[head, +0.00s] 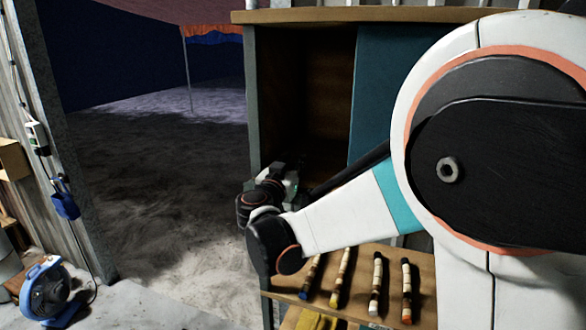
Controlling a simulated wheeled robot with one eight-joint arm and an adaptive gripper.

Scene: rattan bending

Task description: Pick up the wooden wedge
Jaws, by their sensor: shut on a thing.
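My gripper (291,180) is at the dark open compartment on the left side of the cabinet (252,95), low in its opening. It is small and in shadow here, and my wrist partly covers it. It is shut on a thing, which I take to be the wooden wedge. The wedge itself cannot be made out, as the gripper and the darkness hide it.
A teal sliding door (378,85) covers the compartment's right side. Below, a wooden shelf (330,300) holds several banded sticks with coloured ends. A blue fan (47,292) stands at lower left. The dusty floor (165,190) left of the cabinet is clear.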

